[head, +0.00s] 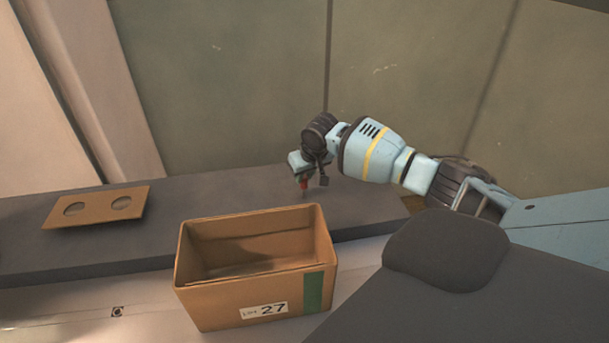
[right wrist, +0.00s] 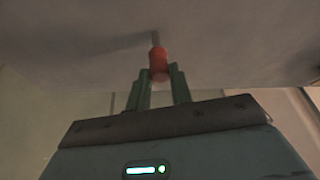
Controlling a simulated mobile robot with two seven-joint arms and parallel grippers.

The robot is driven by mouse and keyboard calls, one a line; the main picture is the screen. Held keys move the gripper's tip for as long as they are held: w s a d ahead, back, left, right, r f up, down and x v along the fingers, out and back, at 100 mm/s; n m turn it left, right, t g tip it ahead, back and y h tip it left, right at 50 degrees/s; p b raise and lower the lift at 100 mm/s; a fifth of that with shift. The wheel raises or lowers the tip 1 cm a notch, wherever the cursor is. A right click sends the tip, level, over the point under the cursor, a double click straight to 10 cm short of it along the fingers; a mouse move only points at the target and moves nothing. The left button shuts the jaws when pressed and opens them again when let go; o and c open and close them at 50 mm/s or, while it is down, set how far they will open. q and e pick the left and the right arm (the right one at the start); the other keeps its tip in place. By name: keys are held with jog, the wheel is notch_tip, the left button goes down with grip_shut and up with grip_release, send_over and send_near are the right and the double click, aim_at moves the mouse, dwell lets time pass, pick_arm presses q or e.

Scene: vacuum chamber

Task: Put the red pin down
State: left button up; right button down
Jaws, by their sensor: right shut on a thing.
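The red pin (head: 304,184) is held by my right gripper (head: 303,178) over the dark grey bench, behind the cardboard box. In the right wrist view, the pin (right wrist: 158,62) sits between the two green fingertips of my right gripper (right wrist: 159,74), which are shut on it. A thin grey tip of the pin points away from the fingers toward the grey surface, where a shadow falls beside it. I cannot tell whether the tip touches the bench. My left gripper is not in view.
The open cardboard box (head: 188,258), labelled 27 with a green stripe, stands in front of the bench and looks empty. A tan board with two round holes (head: 96,206) lies on the bench (head: 210,193) at left. Bare bench lies between them. A greenish wall (head: 235,90) rises behind.

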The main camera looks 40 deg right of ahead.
jog(key=shift+f, duration=0.15)
jog(key=c, duration=1.3)
grip_release()
jog(key=shift+o, duration=0.2)
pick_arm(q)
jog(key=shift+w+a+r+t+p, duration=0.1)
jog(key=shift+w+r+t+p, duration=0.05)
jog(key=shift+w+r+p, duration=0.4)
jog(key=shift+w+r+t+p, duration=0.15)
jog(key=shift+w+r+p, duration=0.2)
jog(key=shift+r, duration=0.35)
pick_arm(e)
jog(key=v, duration=1.2)
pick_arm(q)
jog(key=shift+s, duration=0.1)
